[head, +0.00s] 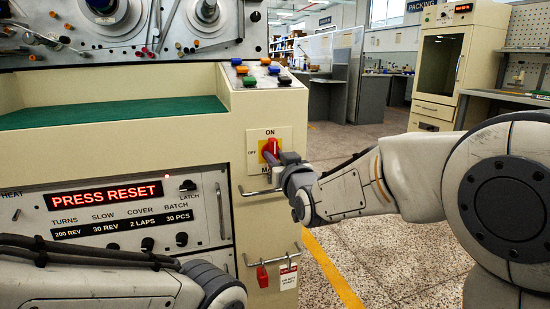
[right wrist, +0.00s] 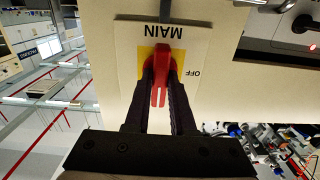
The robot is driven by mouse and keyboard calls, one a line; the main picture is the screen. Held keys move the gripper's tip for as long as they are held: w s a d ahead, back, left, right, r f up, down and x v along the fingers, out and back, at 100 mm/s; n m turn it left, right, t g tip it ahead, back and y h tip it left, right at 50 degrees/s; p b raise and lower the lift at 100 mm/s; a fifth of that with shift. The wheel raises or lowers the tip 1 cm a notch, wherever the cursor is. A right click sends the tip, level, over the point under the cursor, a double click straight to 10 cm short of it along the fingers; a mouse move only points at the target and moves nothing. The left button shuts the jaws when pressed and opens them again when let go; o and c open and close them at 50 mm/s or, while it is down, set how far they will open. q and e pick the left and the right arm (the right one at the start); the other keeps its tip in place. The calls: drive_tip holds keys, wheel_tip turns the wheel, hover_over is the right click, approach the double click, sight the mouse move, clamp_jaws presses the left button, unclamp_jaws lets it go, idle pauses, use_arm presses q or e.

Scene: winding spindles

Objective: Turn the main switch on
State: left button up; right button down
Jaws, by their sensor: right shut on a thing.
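The main switch has a red handle (head: 270,149) on a yellow and white plate (head: 254,138) on the cream machine front. In the head view ON is above the handle, OFF is at its left, and the label below is partly covered. My right gripper (head: 280,160) is shut on the red handle. In the right wrist view, its dark fingers (right wrist: 161,92) lie on both sides of the red handle (right wrist: 160,98). That view is upside down, and the handle looks roughly in line with the upright there. The fingers hide part of it. My left gripper is out of view.
The lit panel (head: 106,194) reads PRESS RESET. Coloured buttons (head: 242,70) are on the ledge above the switch. A metal bar handle (head: 258,192) is just below the switch, and red and white tags (head: 288,277) hang lower. Open floor lies to the right.

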drive_tip(key=c, duration=0.8)
unclamp_jaws()
drive_tip(key=shift+o, duration=0.2)
drive_tip(key=p+v, duration=0.2)
drive_tip(key=v, duration=0.8)
drive_tip(key=shift+s, duration=0.3)
